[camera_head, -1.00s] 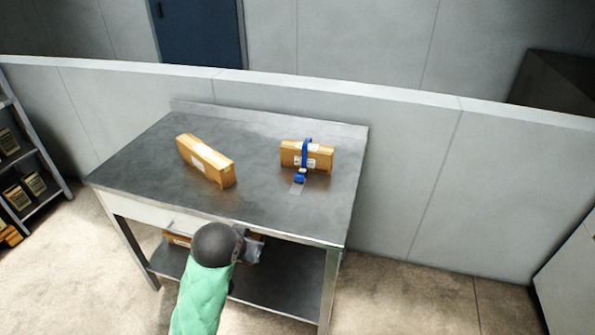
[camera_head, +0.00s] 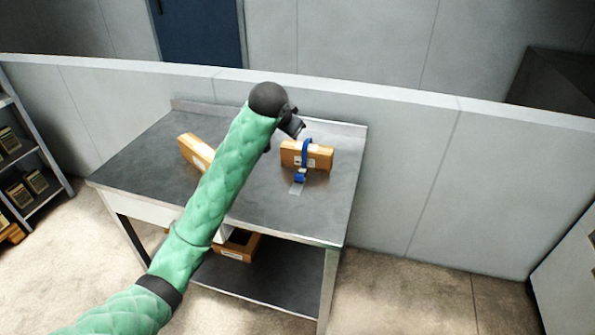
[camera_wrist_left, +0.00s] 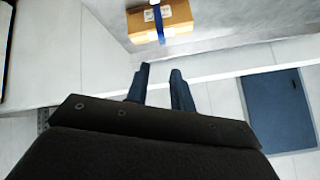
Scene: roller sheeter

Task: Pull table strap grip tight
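A brown box (camera_head: 318,156) with a blue strap (camera_head: 305,148) around it stands at the right rear of the grey metal table (camera_head: 325,207). A blue strap grip (camera_head: 300,176) sits low at the box's front, with a pale tail lying on the tabletop. My left gripper (camera_head: 294,127) is above the table's back, just left of and above the box, apart from it. In the left wrist view the fingers (camera_wrist_left: 159,75) are apart with nothing between them. The box (camera_wrist_left: 182,18) and strap (camera_wrist_left: 159,20) show beyond the fingertips there. My right gripper is out of view.
A second brown box (camera_head: 192,150) lies at the table's left, partly hidden by my left arm. An open brown box (camera_head: 238,246) sits on the lower shelf. A low grey wall (camera_head: 415,165) runs behind the table.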

